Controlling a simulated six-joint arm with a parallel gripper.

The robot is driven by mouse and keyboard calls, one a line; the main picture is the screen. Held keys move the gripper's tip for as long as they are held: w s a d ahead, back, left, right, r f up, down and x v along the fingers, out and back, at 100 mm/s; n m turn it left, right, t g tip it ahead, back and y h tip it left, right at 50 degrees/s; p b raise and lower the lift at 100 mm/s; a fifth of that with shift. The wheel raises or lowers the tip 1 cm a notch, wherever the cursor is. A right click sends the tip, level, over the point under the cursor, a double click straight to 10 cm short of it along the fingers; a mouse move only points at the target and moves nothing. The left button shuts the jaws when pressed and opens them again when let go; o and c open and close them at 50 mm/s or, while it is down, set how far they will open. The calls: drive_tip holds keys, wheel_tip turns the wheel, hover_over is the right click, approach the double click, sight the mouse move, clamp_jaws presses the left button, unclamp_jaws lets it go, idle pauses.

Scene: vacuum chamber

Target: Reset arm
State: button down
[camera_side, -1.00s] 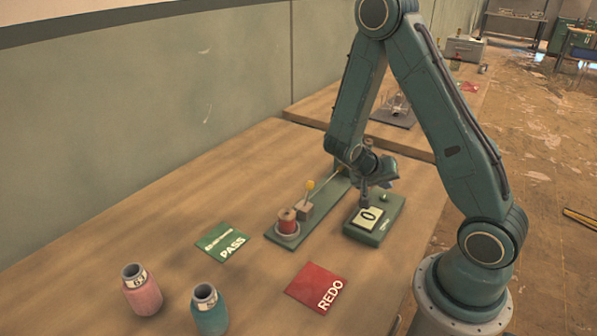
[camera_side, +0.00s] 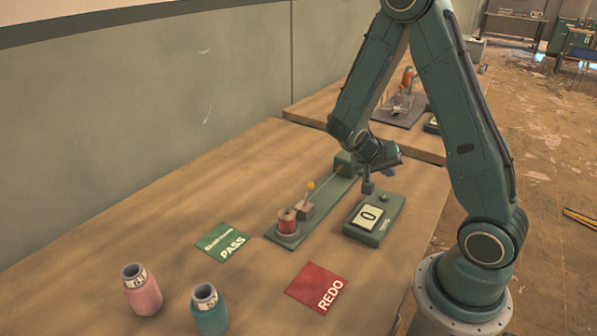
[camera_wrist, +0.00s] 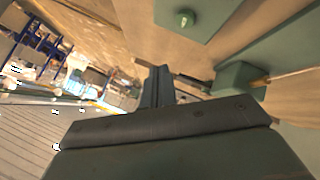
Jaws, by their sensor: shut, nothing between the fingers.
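My gripper (camera_side: 368,187) points down above the back part of the green counter box (camera_side: 357,235), whose display reads 0. Its fingers are together and nothing shows between them. The wrist view shows the dark closed fingers (camera_wrist: 158,86) from behind, with the box's green button (camera_wrist: 184,19) at the top.
A green PASS card (camera_side: 223,242) and a red REDO card (camera_side: 317,287) lie flat. A wall (camera_side: 150,120) runs along the left. A second table (camera_side: 330,106) stands behind. Much of the left tabletop is clear.

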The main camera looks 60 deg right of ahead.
idle(0.3)
drive_tip(key=a+r+n+t+y, duration=0.5)
drive_tip(key=a+r, duration=0.6)
drive_tip(key=a, duration=0.2)
drive_tip(key=s+a+r+n+t+y, duration=0.3)
drive_tip(key=s+a+r+n, duration=0.3)
drive_tip(key=a, duration=0.4)
wheel_tip(320, 180, up, 2)
drive_tip(key=shift+s+a+r+n+y, duration=0.15)
drive_tip(key=shift+s+n+y, duration=0.2)
drive_tip(key=shift+n, duration=0.45)
